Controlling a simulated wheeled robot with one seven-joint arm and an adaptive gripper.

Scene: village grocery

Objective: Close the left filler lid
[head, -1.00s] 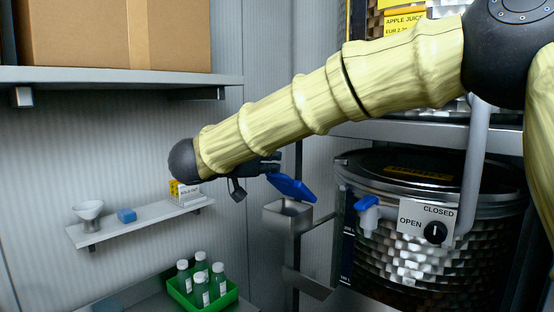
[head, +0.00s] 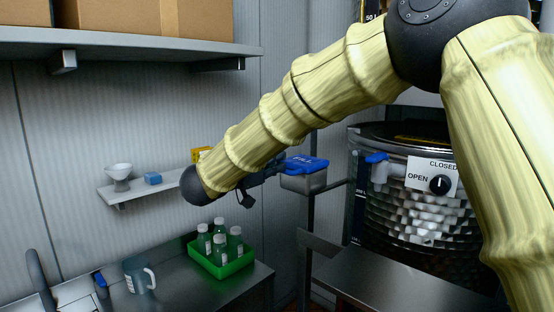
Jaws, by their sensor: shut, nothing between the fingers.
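The blue filler lid (head: 306,163) lies about level across the top of the small square metal filler box (head: 304,183), left of the big drum. Pale lettering shows on it. From this angle I cannot tell whether it sits fully flush. My gripper (head: 272,172) is at the lid's left edge, close to it or touching it. It is shut with nothing in it, and my forearm partly hides it.
A hammered metal drum (head: 415,210) with a blue tap (head: 377,158) and an OPEN/CLOSED knob (head: 439,185) stands at right. A green crate of bottles (head: 222,262) and a jug (head: 139,276) stand on the counter below. A small wall shelf (head: 140,190) holds a funnel.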

